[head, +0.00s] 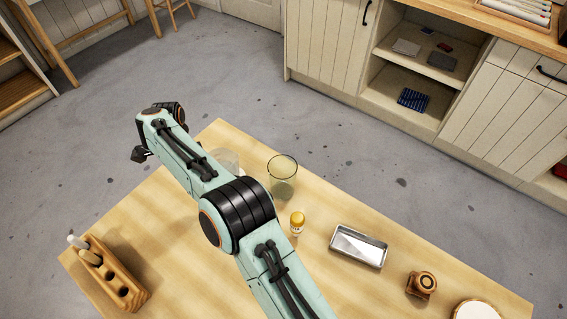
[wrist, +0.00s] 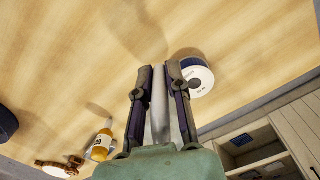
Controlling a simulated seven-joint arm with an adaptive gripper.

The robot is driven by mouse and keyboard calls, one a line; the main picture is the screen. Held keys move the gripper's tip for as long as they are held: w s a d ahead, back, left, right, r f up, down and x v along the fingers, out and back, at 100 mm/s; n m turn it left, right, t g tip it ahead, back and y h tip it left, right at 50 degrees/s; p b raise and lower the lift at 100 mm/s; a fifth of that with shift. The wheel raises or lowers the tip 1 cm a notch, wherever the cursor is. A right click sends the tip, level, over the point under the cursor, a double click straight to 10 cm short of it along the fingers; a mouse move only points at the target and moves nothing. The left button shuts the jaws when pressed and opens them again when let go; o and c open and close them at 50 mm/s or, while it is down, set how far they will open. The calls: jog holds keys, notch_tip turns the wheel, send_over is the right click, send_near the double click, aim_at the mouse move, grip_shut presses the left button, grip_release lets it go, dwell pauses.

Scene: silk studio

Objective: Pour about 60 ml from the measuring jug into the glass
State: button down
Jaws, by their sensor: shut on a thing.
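In the wrist view my gripper (wrist: 166,72) is shut on a pale grey upright strip, which looks like the handle of the measuring jug (wrist: 160,115). The rest of the jug is hard to make out there. In the head view a pale, see-through shape, likely the jug (head: 228,160), shows partly behind my arm. My fingers are hidden by the arm in that view. The glass (head: 282,178) is clear and greenish and stands upright on the table, just right of that shape. I cannot tell how much liquid is in either vessel.
A yellow-capped bottle (head: 297,223) stands close in front of the glass. A metal tray (head: 359,246), a small wooden object (head: 422,284) and a white round item (head: 474,311) lie to the right. A wooden holder (head: 112,278) is at left. A white-and-blue round item (wrist: 197,76) shows near my fingertips.

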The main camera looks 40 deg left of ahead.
aim_at(223, 155)
jog(key=shift+s+d+f, duration=0.15)
jog(key=shift+s+f, duration=0.05)
jog(key=shift+f, duration=0.45)
jog(key=shift+s+d+f, duration=0.15)
jog(key=shift+s+f, duration=0.05)
jog(key=shift+f, duration=0.4)
jog(key=shift+r, duration=0.1)
jog(key=w+d+r+g+y, duration=0.1)
jog(key=r+g, duration=0.1)
jog(key=w+d+r+g+y, duration=0.1)
jog(key=w+r+g+y, duration=0.1)
jog(key=w+d+r+g+y, duration=0.1)
jog(key=g, duration=0.1)
jog(key=shift+w+d+r, duration=0.15)
jog(key=shift+w+r, duration=0.1)
jog(key=shift+r, duration=0.15)
jog(key=shift+w+d+r+g+y, duration=0.15)
jog(key=shift+w+r+g+y, duration=0.05)
jog(key=shift+r+g+y, duration=0.3)
jog(key=shift+w+d+r+g+y, duration=0.2)
jog(key=shift+r+g+y, duration=0.15)
jog(key=shift+r, duration=0.2)
jog(key=shift+w+r+g, duration=0.1)
jog(key=shift+r+g, duration=0.15)
jog(key=shift+r, duration=0.05)
